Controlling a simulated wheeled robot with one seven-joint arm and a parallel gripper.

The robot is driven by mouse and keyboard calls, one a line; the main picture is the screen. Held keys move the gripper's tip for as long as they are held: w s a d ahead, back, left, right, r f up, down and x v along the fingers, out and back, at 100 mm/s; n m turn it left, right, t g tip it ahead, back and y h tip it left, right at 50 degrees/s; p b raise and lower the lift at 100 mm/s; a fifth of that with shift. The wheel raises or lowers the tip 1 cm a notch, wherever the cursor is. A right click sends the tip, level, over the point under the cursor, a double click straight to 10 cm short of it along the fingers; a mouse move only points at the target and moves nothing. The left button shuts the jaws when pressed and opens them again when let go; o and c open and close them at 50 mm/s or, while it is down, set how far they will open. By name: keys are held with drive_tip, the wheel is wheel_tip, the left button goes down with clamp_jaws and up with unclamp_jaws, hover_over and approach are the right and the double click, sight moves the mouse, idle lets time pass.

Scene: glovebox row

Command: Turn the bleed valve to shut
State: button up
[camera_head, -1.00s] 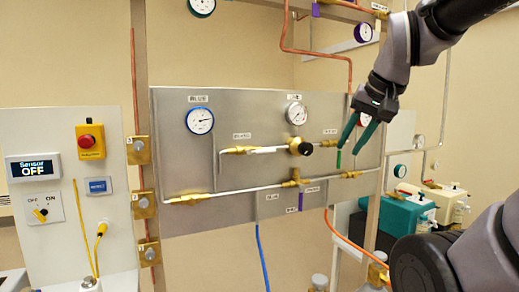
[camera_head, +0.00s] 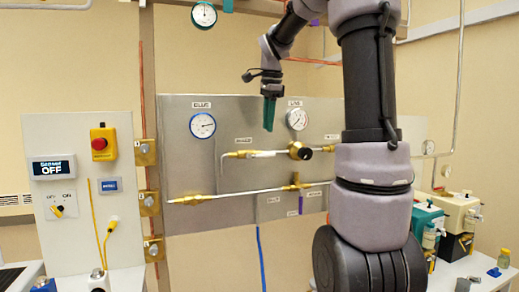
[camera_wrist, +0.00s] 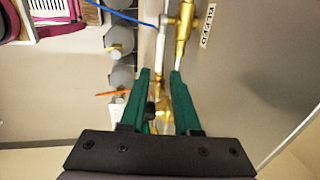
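The bleed valve is likely the brass fitting (camera_head: 238,154) on the grey panel, below a small label that is hard to read in the head view. In the wrist view, a brass fitting (camera_wrist: 183,35) lies beside a label reading BLEED. Which part of it is the handle, and its angle, I cannot tell. My gripper (camera_head: 269,127) points down in front of the panel, above and right of that fitting. In the wrist view, my gripper (camera_wrist: 161,71) has its green fingers apart, with a gap between the tips. Brass and black parts show behind the gap; no grasp is visible.
A brass valve with a black knob (camera_head: 300,151) sits right of the fitting. Gauges (camera_head: 202,125) are above, and a lower silver pipe (camera_head: 250,191) runs below. A blue hose (camera_head: 262,260) hangs under the panel. My arm covers the panel's right part.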

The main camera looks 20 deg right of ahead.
sight(266, 154)
drive_tip(key=f, duration=0.3)
drive_tip(key=w+f, duration=0.1)
drive_tip(key=f, duration=0.4)
drive_tip(key=shift+w+f, duration=0.35)
clamp_jaws()
idle(1.0)
